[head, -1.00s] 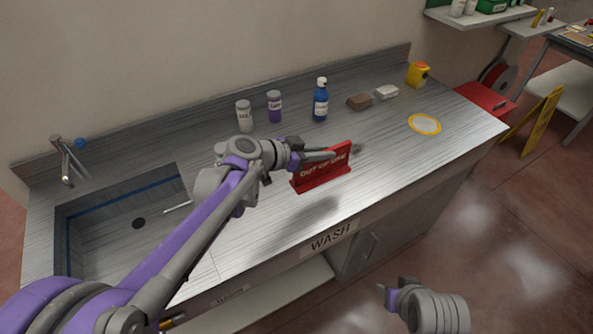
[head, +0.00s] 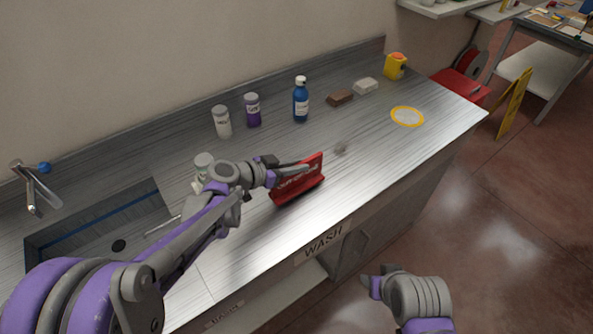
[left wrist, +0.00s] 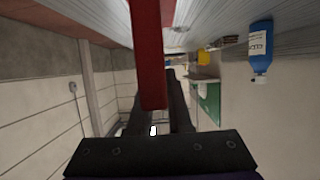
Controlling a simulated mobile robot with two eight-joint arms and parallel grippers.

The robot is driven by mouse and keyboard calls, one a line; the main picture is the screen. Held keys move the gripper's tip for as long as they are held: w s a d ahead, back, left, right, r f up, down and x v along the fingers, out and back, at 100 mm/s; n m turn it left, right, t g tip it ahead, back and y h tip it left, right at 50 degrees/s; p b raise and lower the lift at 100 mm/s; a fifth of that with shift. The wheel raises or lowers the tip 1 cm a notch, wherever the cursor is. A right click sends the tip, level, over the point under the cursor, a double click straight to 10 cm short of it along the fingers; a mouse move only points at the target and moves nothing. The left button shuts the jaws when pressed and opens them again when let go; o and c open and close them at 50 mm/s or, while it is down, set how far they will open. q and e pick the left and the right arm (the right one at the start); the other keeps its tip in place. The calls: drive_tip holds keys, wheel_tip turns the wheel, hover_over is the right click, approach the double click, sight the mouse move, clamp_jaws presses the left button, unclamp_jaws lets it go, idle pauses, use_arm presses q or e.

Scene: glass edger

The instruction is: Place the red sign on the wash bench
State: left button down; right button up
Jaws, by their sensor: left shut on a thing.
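The red sign (head: 298,184), with pale lettering, is at the front middle of the grey wash bench (head: 375,165). My left gripper (head: 292,171) is shut on its upper part, and a finger covers some of the lettering. The sign stands roughly upright; I cannot tell whether its lower edge touches the bench top. In the left wrist view the red sign (left wrist: 152,60) shows as a bar between the dark fingers. My right gripper (head: 370,283) is in front of the bench, away from the sign; its jaw opening is unclear.
A white jar (head: 222,122), purple jar (head: 253,110), blue bottle (head: 301,100), brown block (head: 340,97), pale block (head: 366,86) and yellow container (head: 396,66) line the back. A yellow-rimmed disc (head: 407,117) lies right. The sink (head: 100,230) is left. Bench right of the sign is mostly clear.

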use_arm(q)
drive_tip(key=shift+f, duration=0.9)
drive_tip(key=shift+f, duration=0.1)
drive_tip(key=c, duration=0.8)
unclamp_jaws()
drive_tip(key=shift+c, duration=0.2)
